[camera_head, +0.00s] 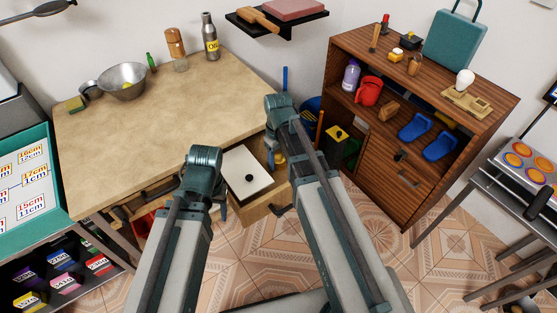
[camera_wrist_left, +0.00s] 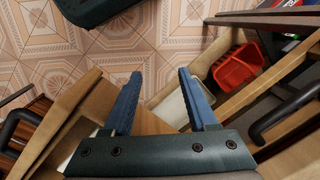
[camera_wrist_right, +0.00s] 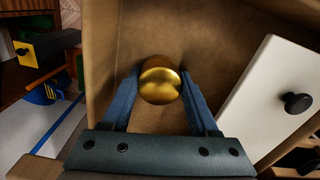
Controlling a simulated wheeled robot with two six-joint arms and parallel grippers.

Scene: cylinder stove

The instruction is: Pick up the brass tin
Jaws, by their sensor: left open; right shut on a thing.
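The brass tin (camera_wrist_right: 160,82) is a round, shiny gold thing inside a tan wooden drawer (camera_wrist_right: 215,50) in the right wrist view. My right gripper (camera_wrist_right: 159,75) is shut on it, one blue finger on each side. In the head view, the tin (camera_head: 279,158) shows only as a small gold spot beside my right arm. My left gripper (camera_wrist_left: 158,88) is open and empty, pointing down near the wooden drawer's edge. The tin's lower part is hidden.
A white panel with a black knob (camera_head: 247,171) lies beside the tin. A red basket (camera_wrist_left: 238,68) sits in an opening under the table (camera_head: 150,130). A wooden shelf unit (camera_head: 400,120) stands to the right. Tiled floor (camera_head: 440,245) is open between furniture.

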